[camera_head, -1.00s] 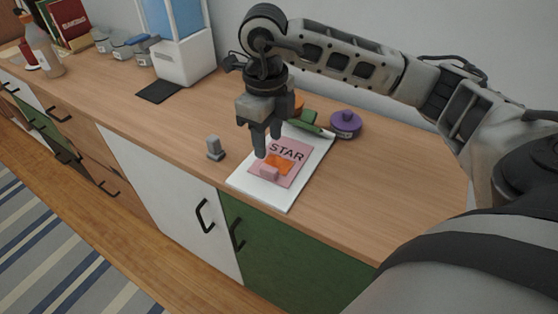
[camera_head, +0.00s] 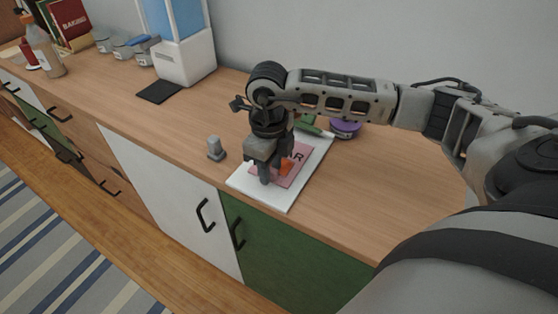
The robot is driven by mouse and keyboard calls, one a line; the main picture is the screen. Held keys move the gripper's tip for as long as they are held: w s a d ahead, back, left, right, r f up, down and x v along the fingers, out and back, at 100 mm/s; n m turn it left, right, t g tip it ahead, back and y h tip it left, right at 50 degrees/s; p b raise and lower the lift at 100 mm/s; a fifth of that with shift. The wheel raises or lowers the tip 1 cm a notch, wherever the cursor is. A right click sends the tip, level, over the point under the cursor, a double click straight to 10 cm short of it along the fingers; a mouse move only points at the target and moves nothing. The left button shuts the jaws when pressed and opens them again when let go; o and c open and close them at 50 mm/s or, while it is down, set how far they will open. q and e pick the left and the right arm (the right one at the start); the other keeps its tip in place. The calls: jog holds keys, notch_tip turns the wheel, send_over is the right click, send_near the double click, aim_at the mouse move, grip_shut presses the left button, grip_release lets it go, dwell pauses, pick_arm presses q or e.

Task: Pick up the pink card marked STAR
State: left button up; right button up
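The pink card marked STAR (camera_head: 299,165) lies flat on a white board (camera_head: 280,202) on the counter. Its upper right corner shows with the letter R and part of an A, and a bit of its orange patch (camera_head: 286,165) shows. My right gripper (camera_head: 268,179) points down over the card's left part and hides the rest of it, including the small pink block on the card. I cannot tell whether its fingers are apart or touch anything. My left gripper is not in view.
A small grey object (camera_head: 215,149) stands left of the board. A purple round container (camera_head: 346,128) and a green item (camera_head: 309,124) are behind it. A black mat (camera_head: 159,91) and a white-and-blue dispenser (camera_head: 182,50) are at the back left. The counter right of the board is clear.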

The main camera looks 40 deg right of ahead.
grip_shut()
jog(key=shift+r, duration=0.1)
